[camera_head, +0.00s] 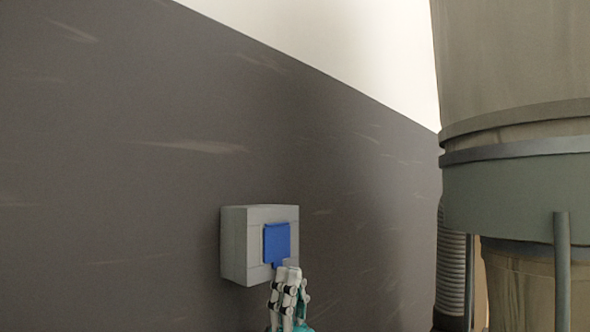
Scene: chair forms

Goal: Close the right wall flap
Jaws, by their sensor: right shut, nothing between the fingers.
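A grey wall box (245,248) is mounted on the dark wall, a little below the middle of the view. A blue flap (277,242) sits on its front face and looks flat against it, though I cannot tell whether it is fully closed. My right gripper (287,271) comes up from the bottom edge. It is shut and empty, with its fingertips just below the blue flap and overlapping the box's lower front edge. I cannot tell whether they touch the flap. My left gripper is not in view.
A large cylindrical tank (515,195) with metal bands stands at the right, with a ribbed hose (450,262) and upright pipes (562,270) beside it. The dark wall (110,170) left of the box is bare.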

